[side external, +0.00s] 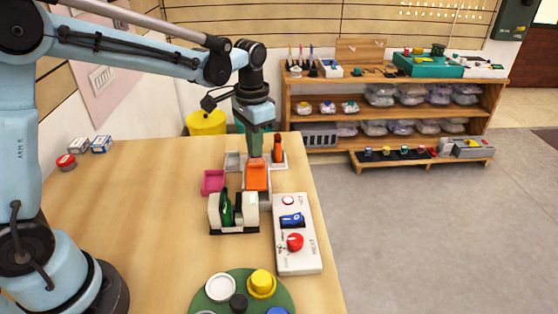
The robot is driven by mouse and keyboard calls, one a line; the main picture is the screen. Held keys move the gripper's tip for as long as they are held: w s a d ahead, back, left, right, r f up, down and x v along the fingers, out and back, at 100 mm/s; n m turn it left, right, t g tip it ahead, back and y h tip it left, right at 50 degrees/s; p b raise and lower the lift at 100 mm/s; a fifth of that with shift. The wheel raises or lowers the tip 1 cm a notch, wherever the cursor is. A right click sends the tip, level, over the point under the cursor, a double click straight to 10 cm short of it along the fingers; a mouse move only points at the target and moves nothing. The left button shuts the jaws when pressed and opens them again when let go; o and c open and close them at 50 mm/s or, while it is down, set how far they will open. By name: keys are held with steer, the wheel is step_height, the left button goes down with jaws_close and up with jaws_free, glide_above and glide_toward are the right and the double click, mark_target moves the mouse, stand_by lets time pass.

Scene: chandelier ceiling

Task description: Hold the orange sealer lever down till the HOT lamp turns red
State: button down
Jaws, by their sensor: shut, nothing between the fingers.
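The orange sealer lever (257,179) is a flat orange plate on a light grey body near the table's right edge. My gripper (255,155) is shut and points down at the lever's far end. Its tips look to be at or just above the lever; I cannot tell whether they touch. A white control box (298,262) stands nearer the camera, with a blue switch (292,221) and a red knob (295,242). The small round lamp (288,200) at its far end shows a pale centre and a reddish rim; its label is too small to read.
A tape dispenser with a green roll (226,209) and a pink tray (212,181) stand left of the sealer. An orange upright piece (278,149) stands just behind right. A green round tray (205,306) is at the front. The table's left middle is clear.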

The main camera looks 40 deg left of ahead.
mark_target(254, 161)
steer(key=shift+w+a+r, duration=0.1)
steer(key=shift+r, duration=2.15)
steer(key=shift+s+r, duration=0.1)
steer(key=shift+s, duration=0.1)
steer(key=s+n+t, duration=0.3)
steer(key=s+t, duration=0.4)
steer(key=s, duration=0.6)
steer(key=shift+s+a+f, duration=0.25)
steer(key=shift+s+f, duration=0.05)
steer(key=shift+f, duration=0.15)
